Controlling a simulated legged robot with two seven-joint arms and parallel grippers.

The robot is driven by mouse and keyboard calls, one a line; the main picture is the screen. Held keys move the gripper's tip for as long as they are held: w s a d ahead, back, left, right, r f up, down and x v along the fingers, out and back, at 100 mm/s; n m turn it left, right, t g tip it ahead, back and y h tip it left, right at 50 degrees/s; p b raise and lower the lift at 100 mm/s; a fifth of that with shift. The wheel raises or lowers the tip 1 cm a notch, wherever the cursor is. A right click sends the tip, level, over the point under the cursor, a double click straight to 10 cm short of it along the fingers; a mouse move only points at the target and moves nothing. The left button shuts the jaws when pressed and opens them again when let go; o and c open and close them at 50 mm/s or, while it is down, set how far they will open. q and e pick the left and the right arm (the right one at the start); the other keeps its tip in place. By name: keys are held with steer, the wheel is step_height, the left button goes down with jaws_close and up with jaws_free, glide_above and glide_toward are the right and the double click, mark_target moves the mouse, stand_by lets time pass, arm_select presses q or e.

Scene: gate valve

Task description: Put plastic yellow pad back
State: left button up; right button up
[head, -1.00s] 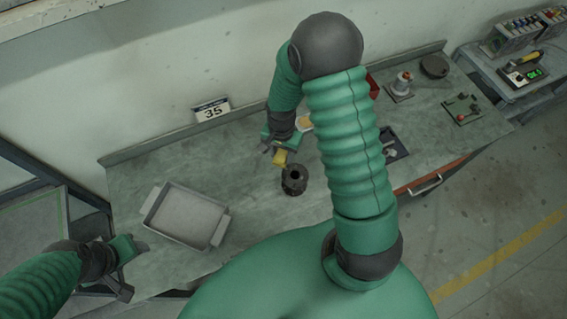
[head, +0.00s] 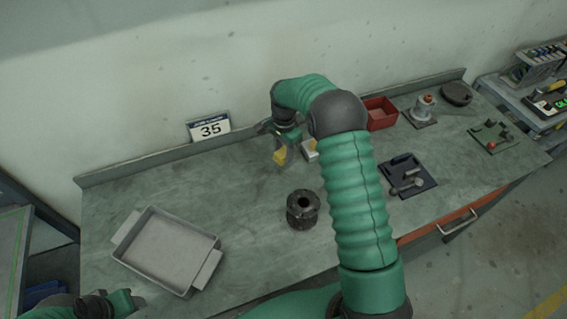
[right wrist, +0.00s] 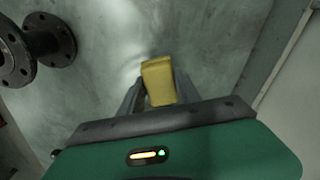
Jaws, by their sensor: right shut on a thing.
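The yellow pad (head: 280,155) is a small block held in my right gripper (head: 277,152), above the rear middle of the green-grey workbench (head: 240,200). In the right wrist view the pad (right wrist: 158,80) sits between the fingers of my right gripper (right wrist: 152,92), which is shut on it. A small box with a pale top (head: 310,150) stands on the bench just right of the pad, partly hidden by my right arm. My left gripper (head: 118,302) is at the lower left edge, partly cut off; its fingers are not clear.
A dark flanged valve part (head: 303,210) stands mid-bench, also in the right wrist view (right wrist: 45,45). A grey tray (head: 165,252) lies left. A red bin (head: 381,114), dark tool mat (head: 408,175) and 35 sign (head: 209,127) are around. Bench between tray and valve part is clear.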

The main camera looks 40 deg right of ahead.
mark_target(284, 166)
step_height(284, 166, down, 5)
steer(key=shift+w+r+p, duration=0.1)
steer(key=shift+p, duration=0.2)
steer(key=o, duration=1.3)
steer(key=r, duration=0.4)
steer(key=r+b, duration=0.1)
steer(key=r, duration=0.7)
steer(key=shift+s+a+r+b, duration=0.15)
steer(key=shift+s+a+b, duration=0.05)
steer(key=shift+a+b, duration=0.15)
steer(key=shift+s+a+f+n+t, duration=0.4)
steer(key=shift+s+a+n, duration=2.3)
steer(key=shift+s, duration=0.8)
steer(key=shift+s+a+f+n+t, duration=0.3)
steer(key=shift+s+a+n+t, duration=0.15)
steer(key=shift+s+a+n, duration=2.6)
steer(key=shift+s+a+f+n+t, duration=0.4)
steer(key=shift+s+a+n, duration=1.9)
steer(key=shift+s, duration=1.6)
